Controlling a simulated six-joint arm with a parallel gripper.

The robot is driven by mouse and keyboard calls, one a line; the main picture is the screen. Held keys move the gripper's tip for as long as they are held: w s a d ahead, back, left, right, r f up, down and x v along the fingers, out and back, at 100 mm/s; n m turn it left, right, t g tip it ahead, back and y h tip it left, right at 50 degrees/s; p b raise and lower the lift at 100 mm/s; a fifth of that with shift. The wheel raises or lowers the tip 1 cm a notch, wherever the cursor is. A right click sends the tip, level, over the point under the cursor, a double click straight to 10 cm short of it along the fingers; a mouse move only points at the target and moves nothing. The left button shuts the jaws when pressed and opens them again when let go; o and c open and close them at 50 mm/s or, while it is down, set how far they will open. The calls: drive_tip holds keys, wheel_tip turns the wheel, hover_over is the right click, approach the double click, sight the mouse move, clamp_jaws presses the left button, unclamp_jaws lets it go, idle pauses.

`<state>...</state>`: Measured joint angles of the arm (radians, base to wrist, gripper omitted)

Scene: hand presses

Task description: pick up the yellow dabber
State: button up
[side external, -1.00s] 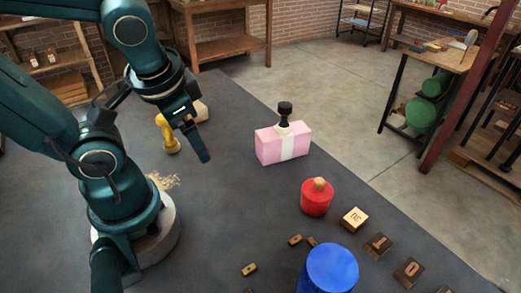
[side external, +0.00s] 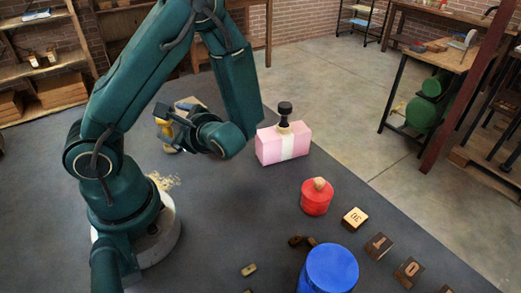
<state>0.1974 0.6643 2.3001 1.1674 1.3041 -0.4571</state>
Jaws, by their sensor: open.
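The yellow dabber (side external: 168,149) stands on the dark table at the back left, mostly covered by my wrist and gripper. Only parts of its yellow body show. My gripper (side external: 162,114) is at the dabber, pointing to the left with its jaws open. One dark finger shows near the dabber's upper part. I cannot tell whether the dabber lies between the fingers or whether they touch it.
A pale block (side external: 189,103) lies just behind the dabber. A pink box (side external: 270,148) with a black-knobbed stamp (side external: 285,110) on it stands to the right. Farther front are a red pot (side external: 316,199), a blue cylinder (side external: 330,268) and several wooden blocks. Crumbs (side external: 163,181) lie near my base.

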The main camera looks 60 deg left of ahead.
sight(167, 130)
drive_tip(key=shift+x, duration=2.6)
drive_tip(key=shift+d+f, duration=0.1)
clamp_jaws()
